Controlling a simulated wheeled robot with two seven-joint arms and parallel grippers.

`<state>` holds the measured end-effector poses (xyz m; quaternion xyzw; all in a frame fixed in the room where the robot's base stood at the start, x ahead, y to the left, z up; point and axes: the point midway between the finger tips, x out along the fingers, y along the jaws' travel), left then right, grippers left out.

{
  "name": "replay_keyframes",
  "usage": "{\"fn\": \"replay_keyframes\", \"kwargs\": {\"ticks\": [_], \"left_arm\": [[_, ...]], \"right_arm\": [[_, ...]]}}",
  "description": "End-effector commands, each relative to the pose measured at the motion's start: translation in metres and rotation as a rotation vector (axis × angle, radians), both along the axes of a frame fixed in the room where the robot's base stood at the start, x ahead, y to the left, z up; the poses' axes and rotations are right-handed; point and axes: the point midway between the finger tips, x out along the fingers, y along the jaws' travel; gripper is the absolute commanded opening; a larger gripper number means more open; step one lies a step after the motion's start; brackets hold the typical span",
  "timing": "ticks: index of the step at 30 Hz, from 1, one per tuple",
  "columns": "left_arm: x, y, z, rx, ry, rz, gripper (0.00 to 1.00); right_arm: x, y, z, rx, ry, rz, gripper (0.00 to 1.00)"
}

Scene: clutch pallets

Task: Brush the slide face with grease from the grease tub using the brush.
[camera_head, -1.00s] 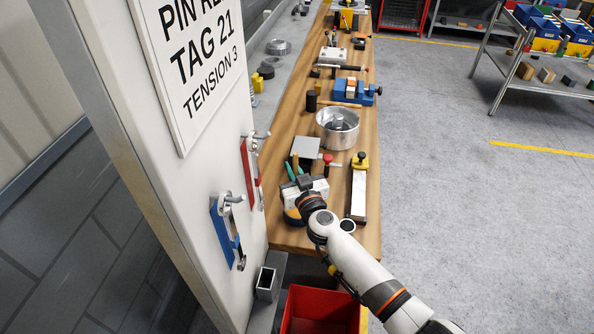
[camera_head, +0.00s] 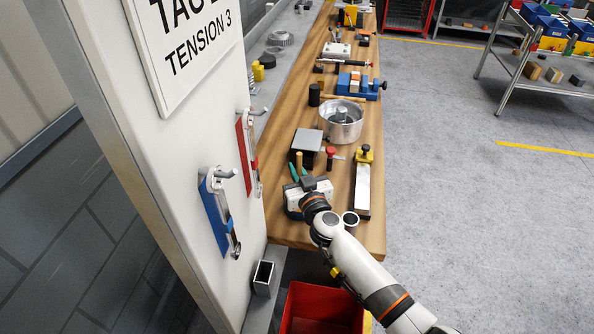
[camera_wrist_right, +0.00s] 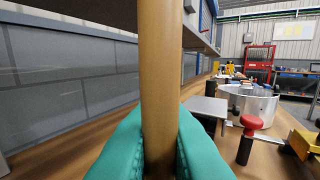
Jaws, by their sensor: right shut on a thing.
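My right gripper (camera_head: 296,172) is over the near end of the bench, its teal fingers pointing away. In the right wrist view the teal fingers are shut on an upright wooden handle (camera_wrist_right: 161,90), which I take to be the brush; its bristles are out of view. My left gripper is not in view.
A grey square plate (camera_head: 307,140), a red-knobbed tool (camera_head: 331,152) and a round metal housing (camera_head: 341,123) stand beyond the gripper. A small round cup (camera_head: 350,218) is beside my forearm. The white sign panel (camera_head: 190,160) rises on the left. A red bin (camera_head: 318,308) is below.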

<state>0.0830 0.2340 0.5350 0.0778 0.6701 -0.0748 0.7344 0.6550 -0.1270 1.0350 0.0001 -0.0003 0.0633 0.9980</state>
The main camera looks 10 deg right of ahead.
Motion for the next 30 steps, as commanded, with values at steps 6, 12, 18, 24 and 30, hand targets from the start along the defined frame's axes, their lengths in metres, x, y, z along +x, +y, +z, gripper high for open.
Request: {"fn": "replay_keyframes", "kwargs": {"ticks": [6, 12, 18, 24, 30], "left_arm": [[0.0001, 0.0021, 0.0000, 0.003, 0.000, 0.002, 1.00], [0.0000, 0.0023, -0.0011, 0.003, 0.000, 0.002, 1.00], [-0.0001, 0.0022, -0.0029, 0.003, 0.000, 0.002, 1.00], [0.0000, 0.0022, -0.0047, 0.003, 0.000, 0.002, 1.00], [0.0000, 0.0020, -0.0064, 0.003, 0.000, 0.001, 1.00]], "right_arm": [[0.0000, 0.0000, 0.0000, 0.000, 0.000, 0.000, 0.00], [0.0001, -0.0001, -0.0014, -0.001, 0.000, 0.000, 0.00], [0.0001, -0.0001, -0.0039, -0.002, 0.000, 0.000, 0.00], [0.0001, -0.0001, -0.0064, -0.001, 0.000, 0.000, 0.00], [0.0001, -0.0001, -0.0088, 0.000, 0.000, 0.000, 0.00]]}}
